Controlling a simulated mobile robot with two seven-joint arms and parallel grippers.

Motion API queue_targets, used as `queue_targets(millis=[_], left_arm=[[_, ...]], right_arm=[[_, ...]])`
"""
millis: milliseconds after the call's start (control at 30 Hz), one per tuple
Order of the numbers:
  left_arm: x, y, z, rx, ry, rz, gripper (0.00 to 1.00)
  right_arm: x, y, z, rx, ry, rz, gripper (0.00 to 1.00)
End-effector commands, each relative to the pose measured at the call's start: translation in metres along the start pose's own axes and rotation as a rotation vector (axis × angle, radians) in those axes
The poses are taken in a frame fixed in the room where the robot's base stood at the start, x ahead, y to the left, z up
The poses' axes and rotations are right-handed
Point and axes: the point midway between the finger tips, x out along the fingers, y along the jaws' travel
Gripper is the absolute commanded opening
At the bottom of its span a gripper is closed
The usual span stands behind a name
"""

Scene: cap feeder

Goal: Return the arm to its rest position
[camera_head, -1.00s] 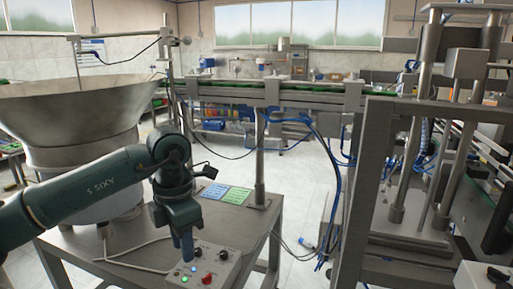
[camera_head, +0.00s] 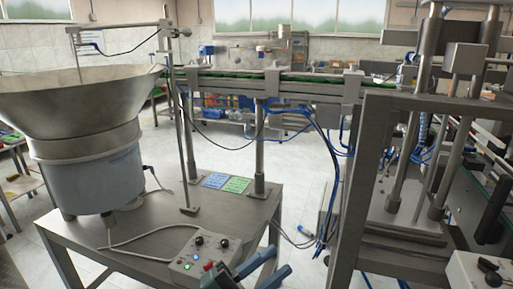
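My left gripper (camera_head: 278,261) shows at the bottom edge, in front of and to the right of the control box (camera_head: 205,252). Its two blue-grey fingers point up and to the right with a gap between them, and nothing shows in the gap. It is apart from the box's buttons. Most of my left arm is below the picture. The control box lies on the dark metal table, with black knobs, a red button and lit green and blue buttons on top. My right gripper is not in view.
The large metal feeder bowl (camera_head: 85,95) stands at the left of the table (camera_head: 150,215). Blue and green cards (camera_head: 227,183) lie on the table. A conveyor (camera_head: 285,88) runs across behind. A metal press frame (camera_head: 375,150) stands at the right. Tiled floor shows between.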

Motion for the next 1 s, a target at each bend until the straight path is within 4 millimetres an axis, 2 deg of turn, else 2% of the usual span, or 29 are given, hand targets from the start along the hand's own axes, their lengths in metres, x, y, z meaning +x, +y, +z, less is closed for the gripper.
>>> queue_targets(millis=[100, 167, 233, 300, 400, 500, 600, 700, 1000], left_arm=[[-0.055, 0.013, 0.043, -0.260, -0.350, -0.125, 0.31], [-0.092, 0.028, 0.061, -0.388, -0.530, -0.169, 0.31], [-0.139, 0.051, 0.075, -0.535, -0.732, -0.207, 0.31], [-0.182, 0.074, 0.079, -0.660, -0.906, -0.230, 0.31], [-0.235, 0.104, 0.073, -0.807, -1.103, -0.243, 0.31], [-0.271, 0.126, 0.062, -0.910, -1.235, -0.246, 0.31], [-0.291, 0.138, 0.054, -0.966, -1.310, -0.244, 0.31], [-0.298, 0.143, 0.050, -0.990, -1.338, -0.243, 0.31], [-0.298, 0.144, 0.050, -0.990, -1.338, -0.242, 0.31]], right_arm=[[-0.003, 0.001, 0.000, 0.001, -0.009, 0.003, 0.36], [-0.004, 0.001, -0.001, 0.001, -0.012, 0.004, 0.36], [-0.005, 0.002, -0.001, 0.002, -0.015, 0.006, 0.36], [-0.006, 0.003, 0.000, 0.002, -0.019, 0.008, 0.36], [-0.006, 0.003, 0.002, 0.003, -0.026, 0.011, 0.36], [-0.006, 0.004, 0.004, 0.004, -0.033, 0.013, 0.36], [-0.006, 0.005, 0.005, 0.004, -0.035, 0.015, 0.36], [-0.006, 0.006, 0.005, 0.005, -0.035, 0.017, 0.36], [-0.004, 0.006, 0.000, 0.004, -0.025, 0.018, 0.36]])
